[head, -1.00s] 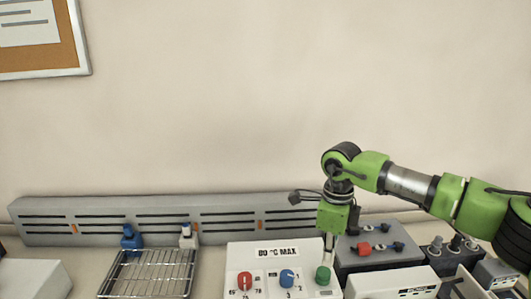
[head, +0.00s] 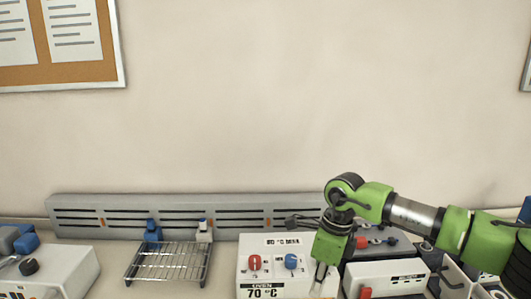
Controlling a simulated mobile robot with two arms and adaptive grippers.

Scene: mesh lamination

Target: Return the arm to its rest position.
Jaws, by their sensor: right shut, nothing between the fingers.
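My right arm comes in from the right, and its green gripper (head: 320,277) points down, slightly tilted. The gripper is shut and holds nothing. It stands in front of the right part of the white oven box (head: 243,275), which bears a red knob (head: 254,262), a blue knob (head: 291,261) and a "70 °C" label. The gripper hides that part of the box, so I cannot tell whether the fingers touch it. My left gripper is not in view.
A wire rack (head: 168,263) stands left of the oven box, with a blue bottle (head: 153,231) and a white bottle (head: 204,231) behind it. A white box (head: 70,270) is at far left. More devices crowd the right, under my arm. A slotted grey rail (head: 120,217) runs along the wall.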

